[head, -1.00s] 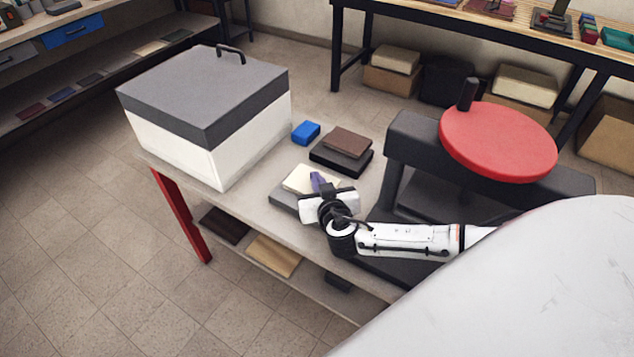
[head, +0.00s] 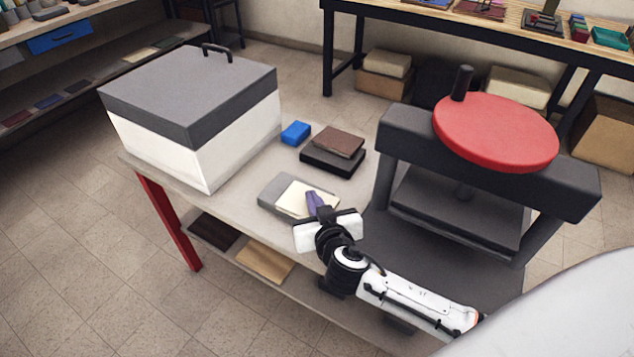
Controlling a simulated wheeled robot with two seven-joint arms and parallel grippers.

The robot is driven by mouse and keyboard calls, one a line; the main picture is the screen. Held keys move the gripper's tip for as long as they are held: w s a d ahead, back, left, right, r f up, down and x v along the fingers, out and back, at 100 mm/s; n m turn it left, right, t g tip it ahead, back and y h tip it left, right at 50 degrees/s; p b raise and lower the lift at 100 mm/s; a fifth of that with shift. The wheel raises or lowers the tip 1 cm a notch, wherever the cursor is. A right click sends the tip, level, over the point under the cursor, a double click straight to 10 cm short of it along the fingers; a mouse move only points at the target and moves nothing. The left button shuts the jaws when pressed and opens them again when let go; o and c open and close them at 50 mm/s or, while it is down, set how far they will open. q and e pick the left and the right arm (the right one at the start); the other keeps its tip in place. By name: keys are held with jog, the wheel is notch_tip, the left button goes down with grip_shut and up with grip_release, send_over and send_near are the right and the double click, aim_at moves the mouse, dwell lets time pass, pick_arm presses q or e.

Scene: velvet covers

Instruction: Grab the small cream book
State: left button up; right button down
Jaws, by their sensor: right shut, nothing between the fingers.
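The small cream book (head: 293,199) lies on top of a larger grey book (head: 275,187) on the bench, near its front edge. My right gripper (head: 314,199) comes in from the lower right and is shut, with nothing held. I cannot tell whether the tip touches the cover. The white gripper body also hides the books' near right corner. My left gripper is not in view.
A white box with a grey lid (head: 190,100) stands on the bench at left. Behind the books are a blue block (head: 296,132) and a brown book (head: 339,141) on a black one (head: 331,160). A dark press with a red wheel (head: 496,131) stands at right.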

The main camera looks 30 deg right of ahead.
jog(key=shift+s+a+f, duration=0.15)
jog(key=shift+s+f, duration=0.15)
jog(key=shift+f, duration=0.35)
jog(key=shift+r+p, duration=0.6)
jog(key=shift+r, duration=0.2)
jog(key=shift+w, duration=0.1)
